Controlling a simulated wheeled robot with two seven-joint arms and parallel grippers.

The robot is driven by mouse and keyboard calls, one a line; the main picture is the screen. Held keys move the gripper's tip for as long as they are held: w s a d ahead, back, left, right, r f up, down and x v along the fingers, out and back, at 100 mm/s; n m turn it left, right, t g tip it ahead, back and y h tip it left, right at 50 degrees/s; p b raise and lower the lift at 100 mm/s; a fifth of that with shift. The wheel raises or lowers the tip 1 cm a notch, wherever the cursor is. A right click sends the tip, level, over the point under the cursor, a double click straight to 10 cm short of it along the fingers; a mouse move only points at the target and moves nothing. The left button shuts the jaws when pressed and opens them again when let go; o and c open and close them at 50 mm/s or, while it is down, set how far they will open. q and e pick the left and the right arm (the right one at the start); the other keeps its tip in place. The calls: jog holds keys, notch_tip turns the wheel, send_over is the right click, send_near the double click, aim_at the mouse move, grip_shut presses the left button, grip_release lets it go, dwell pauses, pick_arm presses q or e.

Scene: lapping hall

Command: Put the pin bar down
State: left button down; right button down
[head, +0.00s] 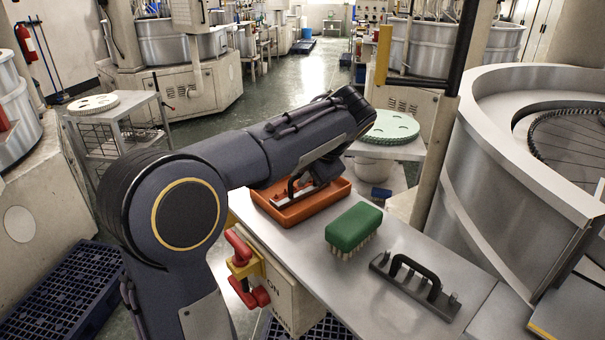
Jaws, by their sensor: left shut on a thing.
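My left gripper (305,181) reaches in from the left and is shut on the dark handle of a pin bar (283,199), a narrow bar with small upright pins. The held bar is at the orange tray (321,208), within its outline. My gripper and wrist hide part of it, and I cannot tell whether it touches the tray floor. A second, dark bar (415,287) with an arched handle and metal pins lies on the steel bench at the right, apart from my gripper. My right gripper is not in view.
A green brush (353,229) stands bristles down on the steel bench (371,318), between the tray and the second bar. A large round machine (492,170) borders the bench on the right. A red-handled switch (243,262) sits at the bench's left side. Bare bench lies in front of the brush.

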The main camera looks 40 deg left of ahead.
pick_arm(q)
jog(key=c, duration=1.5)
grip_release()
jog(key=shift+r, duration=0.1)
jog(key=v, duration=1.2)
